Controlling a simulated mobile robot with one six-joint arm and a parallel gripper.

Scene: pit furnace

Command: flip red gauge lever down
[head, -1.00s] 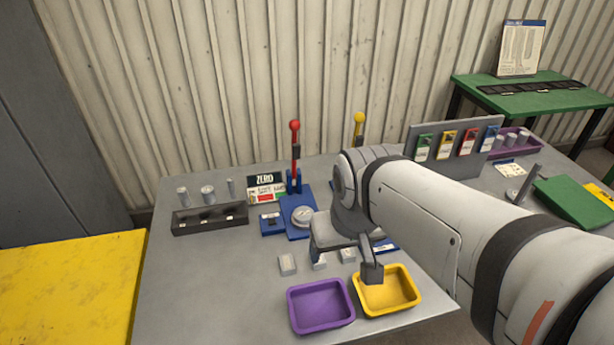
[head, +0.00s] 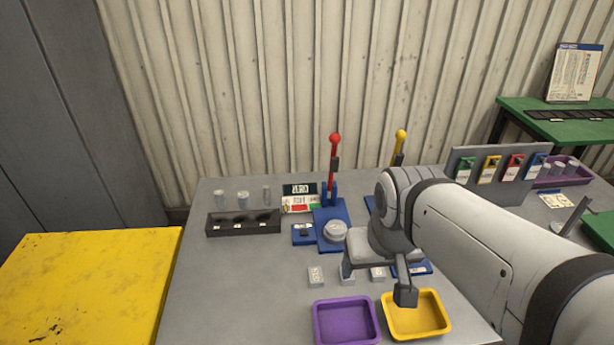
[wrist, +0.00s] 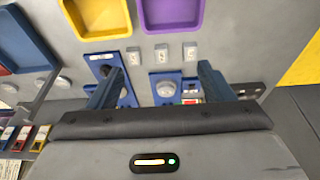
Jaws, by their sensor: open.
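The red gauge lever (head: 333,160) has a red knob and stands upright on its blue base (head: 327,238), at the back middle of the grey table. A round grey gauge (head: 335,230) sits on that base in front of the lever; it also shows in the wrist view (wrist: 166,89). My gripper (head: 375,282) is open and empty, above the table in front of and right of the red lever. In the wrist view its two fingers (wrist: 158,82) are spread wide, with the gauge between them. The red lever is not clearly seen in the wrist view.
A yellow-knobbed lever (head: 400,148) stands to the right, partly behind my arm. A purple tray (head: 346,321) and a yellow tray (head: 416,315) lie at the front. A black rack (head: 243,222) stands left, and a tag board (head: 500,165) right. The front left tabletop is clear.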

